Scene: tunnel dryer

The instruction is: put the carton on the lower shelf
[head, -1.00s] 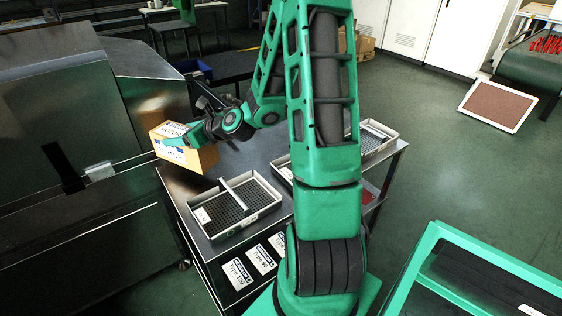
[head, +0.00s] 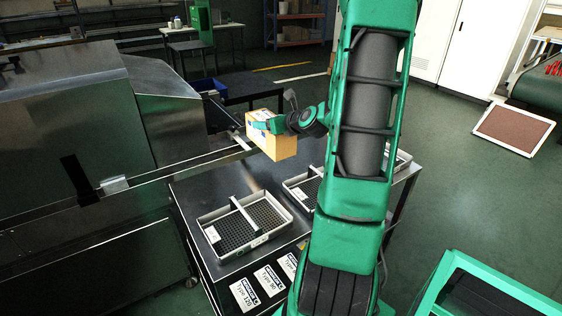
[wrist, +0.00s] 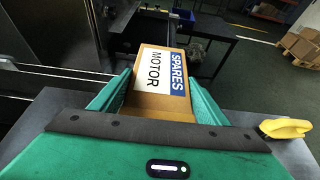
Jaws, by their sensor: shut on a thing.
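The carton (head: 278,143) is a brown box with a white and blue label. In the wrist view the carton (wrist: 160,78) reads "SPARES MOTOR" and sits between the two green fingers. My gripper (head: 268,127) is shut on it and holds it near the back edge of the dark metal table (head: 195,187). From the head view I cannot tell exactly how high it is above the top. A lower shelf cannot be made out; my arm hides part of the table's right side.
Grey trays with dark mesh (head: 244,226) stand on the table, some partly behind my arm. Label plates (head: 243,294) show at its front. The steel dryer (head: 70,110) with its rail is at left. A green frame (head: 490,285) stands at lower right. Open floor (head: 450,190) lies right of the table.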

